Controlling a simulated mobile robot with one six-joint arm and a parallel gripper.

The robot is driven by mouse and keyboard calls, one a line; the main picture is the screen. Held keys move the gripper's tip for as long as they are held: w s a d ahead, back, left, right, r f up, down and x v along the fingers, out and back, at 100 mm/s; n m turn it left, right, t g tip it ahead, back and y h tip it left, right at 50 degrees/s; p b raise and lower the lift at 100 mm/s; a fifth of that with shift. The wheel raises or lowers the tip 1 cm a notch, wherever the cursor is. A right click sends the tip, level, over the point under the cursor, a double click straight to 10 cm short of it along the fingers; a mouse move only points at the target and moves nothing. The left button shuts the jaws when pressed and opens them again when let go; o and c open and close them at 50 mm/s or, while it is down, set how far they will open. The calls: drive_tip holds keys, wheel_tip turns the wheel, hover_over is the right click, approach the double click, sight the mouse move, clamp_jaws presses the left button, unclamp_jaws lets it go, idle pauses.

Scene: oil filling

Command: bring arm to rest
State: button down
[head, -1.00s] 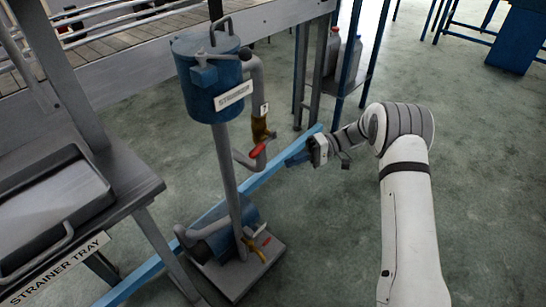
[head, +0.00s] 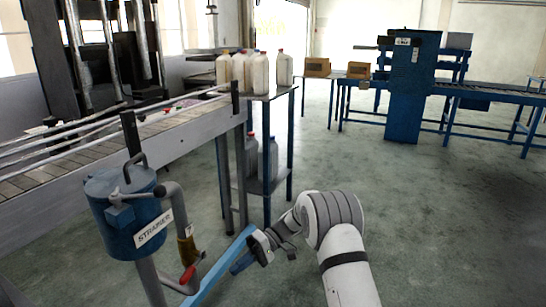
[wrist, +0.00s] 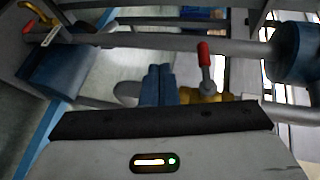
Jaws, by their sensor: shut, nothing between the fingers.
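My gripper (head: 240,264) is at the end of my white arm, low in the middle of the head view, to the right of the blue strainer (head: 127,212). In the wrist view its two blue fingers (wrist: 158,84) are together with nothing between them. The strainer's pipe with a red-handled valve (wrist: 205,56) shows beyond the fingers in the wrist view. In the head view the gripper is apart from the strainer's red lever (head: 188,273).
A conveyor (head: 180,138) runs along the left. A shelf stand (head: 272,187) with several jugs stands behind the gripper. A blue machine (head: 405,100) and another conveyor (head: 485,91) are at the far right. The floor at right is clear.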

drive_tip(key=s+d+r+m+t+h+p, duration=0.1)
drive_tip(key=s+d+r+p, duration=0.15)
drive_tip(key=r, duration=0.45)
drive_tip(key=s+d+r+m+t+h+p, duration=0.1)
drive_tip(key=s+d+r+h+p, duration=0.15)
drive_tip(key=r, duration=0.35)
drive_tip(key=s+d+r+m+t+h+p, duration=0.3)
drive_tip(key=s+d+r+p, duration=0.6)
drive_tip(key=r, duration=0.3)
drive_tip(key=s+d+r+m+t+h+p, duration=0.3)
drive_tip(key=s+d+r+t+p, duration=0.4)
drive_tip(key=s+d+r, duration=0.5)
drive_tip(key=shift+d+r+m+h+p, duration=0.3)
drive_tip(key=shift+r+h+p, duration=0.5)
drive_tip(key=shift+p, duration=0.3)
